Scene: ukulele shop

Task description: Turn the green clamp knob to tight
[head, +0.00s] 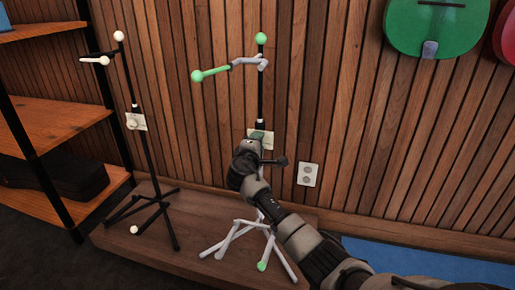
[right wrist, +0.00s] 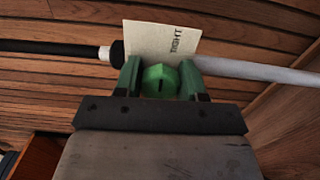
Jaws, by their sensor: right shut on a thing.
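The green clamp knob (right wrist: 160,78) sits between the two green fingers of my right gripper (right wrist: 160,82) in the right wrist view. The gripper is shut on it from both sides. A short dark mark shows on the knob's near face. Behind it a pale card (right wrist: 155,42) carries the word TIGHT, tilted. In the head view my right gripper (head: 257,141) is at the middle of the stand with green ends (head: 261,97) and largely hides the knob and card. My left gripper is not in view.
A similar stand with white ends (head: 147,155) stands to the left on the same low wooden platform (head: 200,240). Wooden shelves (head: 50,125) are at the far left. A slatted wall with an outlet (head: 308,174) and a hanging green ukulele (head: 425,25) is behind.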

